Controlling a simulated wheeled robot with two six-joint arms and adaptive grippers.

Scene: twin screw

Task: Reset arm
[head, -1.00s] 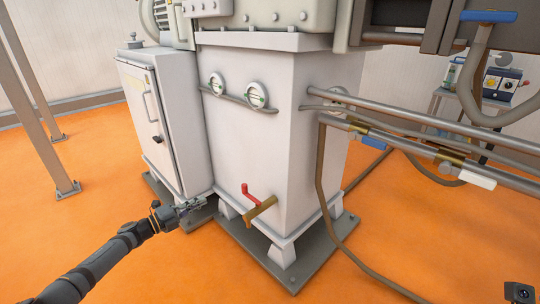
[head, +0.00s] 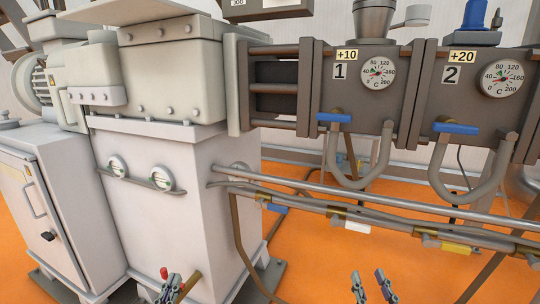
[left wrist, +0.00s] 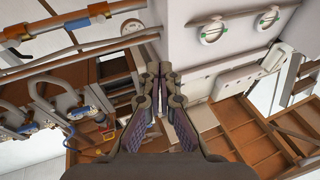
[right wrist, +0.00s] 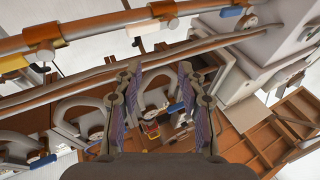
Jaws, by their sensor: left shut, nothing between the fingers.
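My left gripper (head: 169,291) shows at the bottom edge of the head view, in front of the machine's lower body. Its fingers are together in the left wrist view (left wrist: 167,75), with nothing between them. My right gripper (head: 371,286) shows at the bottom of the head view over the orange floor. Its fingers stand apart and empty in the right wrist view (right wrist: 160,75). A brass drain valve (head: 190,283) with a red handle (head: 164,272) is partly hidden behind my left gripper.
A white machine housing (head: 160,215) stands at left beside a white cabinet (head: 30,200). Grey pipes (head: 330,198) run across the middle. Two barrel sections with gauges (head: 378,73) and blue-handled valves (head: 333,118) are at upper right. Orange floor (head: 330,265) shows below the pipes.

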